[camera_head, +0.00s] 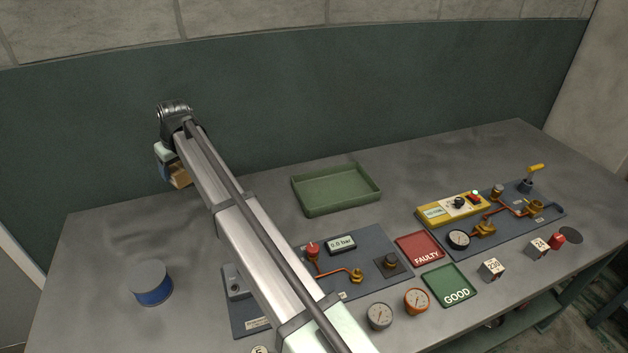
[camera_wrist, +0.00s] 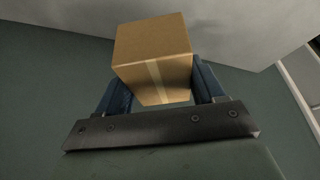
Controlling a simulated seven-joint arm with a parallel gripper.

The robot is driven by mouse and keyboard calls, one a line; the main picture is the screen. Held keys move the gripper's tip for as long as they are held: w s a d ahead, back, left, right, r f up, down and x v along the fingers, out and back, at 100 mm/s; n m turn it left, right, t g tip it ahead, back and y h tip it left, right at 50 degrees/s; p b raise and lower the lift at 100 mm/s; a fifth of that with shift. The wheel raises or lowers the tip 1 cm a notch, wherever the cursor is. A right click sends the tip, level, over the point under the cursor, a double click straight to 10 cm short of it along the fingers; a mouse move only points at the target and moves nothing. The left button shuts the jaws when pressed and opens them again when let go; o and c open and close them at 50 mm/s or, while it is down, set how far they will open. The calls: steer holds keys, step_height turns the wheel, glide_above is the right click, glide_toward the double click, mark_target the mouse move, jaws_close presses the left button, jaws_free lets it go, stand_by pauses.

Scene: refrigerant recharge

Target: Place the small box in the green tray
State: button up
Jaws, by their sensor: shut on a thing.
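The small box (camera_wrist: 152,58) is brown cardboard with a pale tape strip, held between the two blue fingers of my gripper (camera_wrist: 162,88) in the wrist view. In the head view the box (camera_head: 180,175) shows partly, below the end of my arm at the left, raised above the table. My gripper (camera_head: 170,162) is mostly hidden there by the arm. The green tray (camera_head: 337,203) lies on the table, right of the box and gripper. Its visible floor is empty.
A blue-banded can (camera_head: 150,283) stands at the left front. A panel with a pressure display (camera_head: 342,245) lies in front of the tray. Red FAULTY (camera_head: 420,246) and green GOOD (camera_head: 450,286) mats, gauges (camera_head: 416,301) and a yellow device (camera_head: 452,209) are to the right.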

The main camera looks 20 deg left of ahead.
steer(key=w+d+m, duration=0.2)
steer(key=w+d, duration=0.6)
steer(key=w, duration=0.3)
steer(key=m+t+h, duration=0.1)
steer(key=m+t, duration=0.1)
steer(key=m, duration=0.2)
glide_above(332, 188)
steer(key=s+d, duration=0.1)
steer(key=d, duration=0.1)
steer(key=shift+s+a+f, duration=0.1)
steer(key=shift+a+f, duration=0.05)
steer(key=shift+f, duration=2.15)
steer(key=shift+a+f, duration=0.15)
steer(key=shift+f, duration=2.1)
steer(key=shift+f, duration=0.1)
steer(key=o, duration=1.1)
